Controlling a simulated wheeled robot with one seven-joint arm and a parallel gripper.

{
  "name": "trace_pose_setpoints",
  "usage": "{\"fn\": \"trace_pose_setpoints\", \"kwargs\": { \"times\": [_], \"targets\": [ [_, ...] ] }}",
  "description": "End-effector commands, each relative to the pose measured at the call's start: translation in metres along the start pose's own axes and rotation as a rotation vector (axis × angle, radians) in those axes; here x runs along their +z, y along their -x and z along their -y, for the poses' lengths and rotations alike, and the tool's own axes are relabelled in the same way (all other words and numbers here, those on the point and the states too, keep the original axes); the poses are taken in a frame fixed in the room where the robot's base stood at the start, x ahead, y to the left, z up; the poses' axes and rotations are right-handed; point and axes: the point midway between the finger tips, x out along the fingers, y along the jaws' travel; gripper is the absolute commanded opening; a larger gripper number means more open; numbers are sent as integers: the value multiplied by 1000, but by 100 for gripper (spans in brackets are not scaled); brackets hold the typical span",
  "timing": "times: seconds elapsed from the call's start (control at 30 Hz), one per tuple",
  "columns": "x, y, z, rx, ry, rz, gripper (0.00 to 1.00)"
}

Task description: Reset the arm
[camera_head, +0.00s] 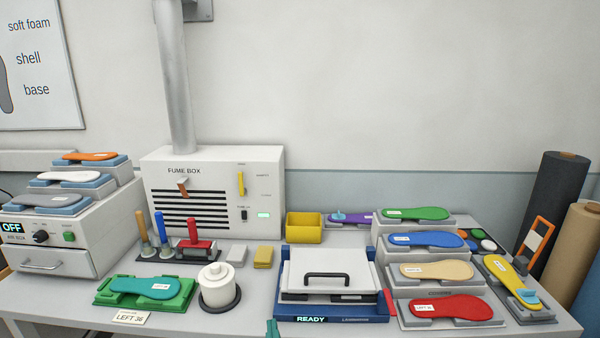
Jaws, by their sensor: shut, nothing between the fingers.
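My gripper and arm do not show clearly in the head view. A small teal piece (272,328) is cut off at the bottom edge, and I cannot tell what it is. The grey worktable (70,297) spans the lower part of the view. No arm link shows above it.
A green holder (185,297) with a teal insole, a white pot (217,287) and a blue press (330,311) marked READY stand along the front. Stepped stands with insoles (430,214) are at right. The white fume box (215,190) and its pipe (173,80) rise behind.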

Motion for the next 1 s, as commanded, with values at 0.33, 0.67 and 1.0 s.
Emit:
{"fn": "trace_pose_setpoints", "kwargs": {
  "times": [0.33, 0.67, 1.0],
  "targets": [
    [84, 91, -35, 47, 92, 25, 0],
    [141, 194, -38, 54, 95, 61, 0],
    [171, 309, -17, 63, 13, 111, 0]
  ]
}}
